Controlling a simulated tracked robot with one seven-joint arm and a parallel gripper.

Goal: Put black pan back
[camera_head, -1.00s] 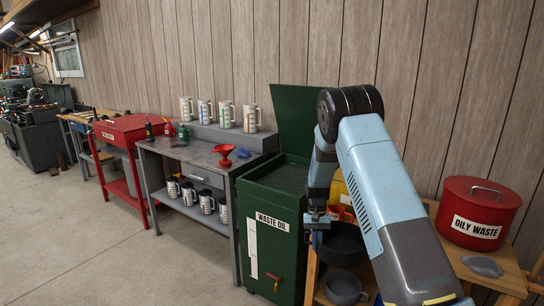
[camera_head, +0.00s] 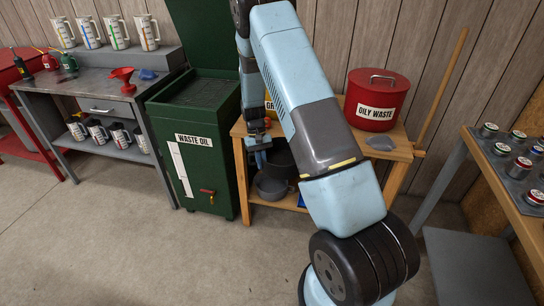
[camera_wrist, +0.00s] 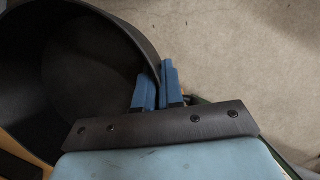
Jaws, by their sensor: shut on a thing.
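A black pan (camera_wrist: 80,75), round and deep, fills the left of the wrist view. My gripper (camera_wrist: 160,82) is shut on its rim, with the blue fingers on either side of the wall. In the head view, my gripper (camera_head: 262,158) is at the front of the wooden bench, and the black pan (camera_head: 281,163) is partly hidden behind my arm. The pan is above a grey pan (camera_head: 272,188) on the bench's lower shelf. I cannot tell whether the black pan touches anything below it.
The green waste oil cabinet (camera_head: 213,165) stands just left of the wooden bench (camera_head: 402,150). A red oily waste can (camera_head: 377,99) and a grey flat piece (camera_head: 380,143) are on the bench top. A table with several cans (camera_head: 510,168) is at right. The floor in front is clear.

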